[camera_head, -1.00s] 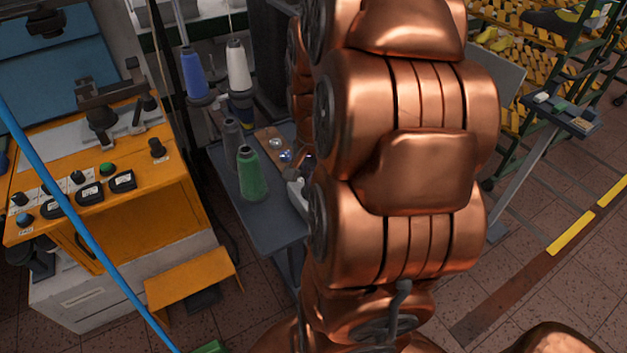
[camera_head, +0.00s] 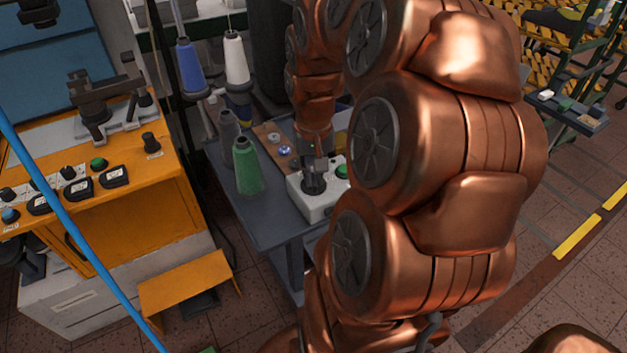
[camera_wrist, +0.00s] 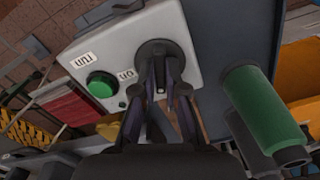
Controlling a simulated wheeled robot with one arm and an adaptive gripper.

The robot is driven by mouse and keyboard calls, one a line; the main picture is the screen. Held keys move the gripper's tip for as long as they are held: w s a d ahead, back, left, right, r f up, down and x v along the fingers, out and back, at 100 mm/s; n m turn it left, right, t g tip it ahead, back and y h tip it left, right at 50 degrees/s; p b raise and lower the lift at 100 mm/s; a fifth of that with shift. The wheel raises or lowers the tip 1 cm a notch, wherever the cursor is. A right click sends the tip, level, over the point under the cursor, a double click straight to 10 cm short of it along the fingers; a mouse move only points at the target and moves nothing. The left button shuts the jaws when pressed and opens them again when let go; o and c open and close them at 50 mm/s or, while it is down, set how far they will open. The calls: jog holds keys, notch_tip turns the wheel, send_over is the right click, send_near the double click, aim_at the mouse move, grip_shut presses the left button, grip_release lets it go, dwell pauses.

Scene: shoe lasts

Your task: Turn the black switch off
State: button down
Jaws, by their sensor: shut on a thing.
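The black switch (camera_wrist: 158,52) is a round dark knob on a light grey control box (camera_wrist: 114,41). In the head view the box (camera_head: 310,208) stands on the small grey table, with the switch (camera_head: 314,184) on its top. My gripper (camera_wrist: 162,90) reaches the switch in the wrist view, its fingers closed on the knob's raised grip. In the head view my gripper (camera_head: 315,165) is over the knob and partly hides it. A green button (camera_wrist: 101,84) sits beside the switch, with small white labels nearby.
The grey table (camera_head: 275,226) also bears a green thread cone (camera_head: 246,168) left of the box. An orange machine (camera_head: 150,220) with several knobs stands at left. A blue cable (camera_head: 70,215) crosses the head view. My arm hides much of the middle.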

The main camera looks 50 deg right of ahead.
aim_at(313, 177)
jog(key=shift+n+b, duration=0.95)
jog(key=shift+n, duration=1.05)
jog(key=c, duration=1.2)
grip_release()
jog(key=shift+r, duration=0.1)
notch_tip(313, 177, up, 12)
jog(key=shift+f, duration=0.1)
